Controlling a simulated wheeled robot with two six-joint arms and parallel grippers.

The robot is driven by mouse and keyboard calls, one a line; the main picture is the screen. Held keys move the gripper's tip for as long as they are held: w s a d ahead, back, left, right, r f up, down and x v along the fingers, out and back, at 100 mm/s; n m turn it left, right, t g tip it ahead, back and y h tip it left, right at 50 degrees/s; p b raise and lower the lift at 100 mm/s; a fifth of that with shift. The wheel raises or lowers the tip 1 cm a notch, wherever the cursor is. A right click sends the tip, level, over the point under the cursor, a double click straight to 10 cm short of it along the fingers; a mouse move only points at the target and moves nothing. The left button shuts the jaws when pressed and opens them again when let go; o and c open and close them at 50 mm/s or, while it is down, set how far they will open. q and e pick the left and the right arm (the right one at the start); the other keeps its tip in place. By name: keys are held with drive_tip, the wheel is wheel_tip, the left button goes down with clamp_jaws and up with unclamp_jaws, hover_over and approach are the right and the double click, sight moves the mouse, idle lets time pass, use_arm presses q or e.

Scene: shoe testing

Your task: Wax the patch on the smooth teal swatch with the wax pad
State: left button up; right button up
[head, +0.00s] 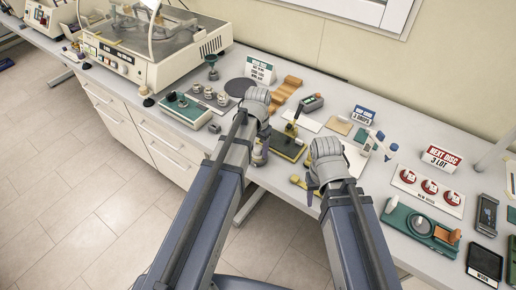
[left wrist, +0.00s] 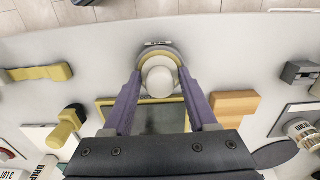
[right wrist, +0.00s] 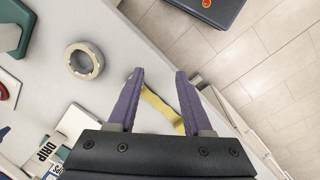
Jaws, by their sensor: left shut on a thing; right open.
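My left gripper (left wrist: 160,76) is shut on a round pad (left wrist: 158,52) with a pale knob and yellow rim, which looks like the wax pad. In the head view my left gripper (head: 261,150) is near the bench's front edge, left of a dark green swatch board (head: 286,147) with yellow edging. In the left wrist view the greenish swatch panel (left wrist: 158,117) lies beyond the pad, partly hidden by my fingers and gripper body. The patch cannot be made out. My right gripper (right wrist: 163,75) is open, above a yellow tool (right wrist: 160,108) lying near the bench edge.
A metal ring (right wrist: 84,60) lies on the bench beside my right gripper. A wooden block (left wrist: 234,104) and a yellow-headed tool (left wrist: 66,125) flank the swatch board. A red disc card (head: 428,186) and green tray (head: 421,227) stand to the right.

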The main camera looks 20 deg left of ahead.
sight(258, 148)
use_arm(q)
wheel_tip(258, 148, up, 7)
drive_tip(key=p, duration=0.7)
use_arm(e)
wheel_tip(258, 148, up, 7)
use_arm(q)
drive_tip(key=shift+f, duration=0.1)
use_arm(e)
drive_tip(key=shift+f, duration=0.1)
use_arm(q)
wheel_tip(258, 148, down, 3)
drive_tip(key=b, duration=0.3)
drive_tip(key=shift+f, duration=0.1)
use_arm(e)
wheel_tip(258, 148, down, 3)
drive_tip(key=shift+f, duration=0.1)
use_arm(q)
drive_tip(key=shift+s, duration=0.1)
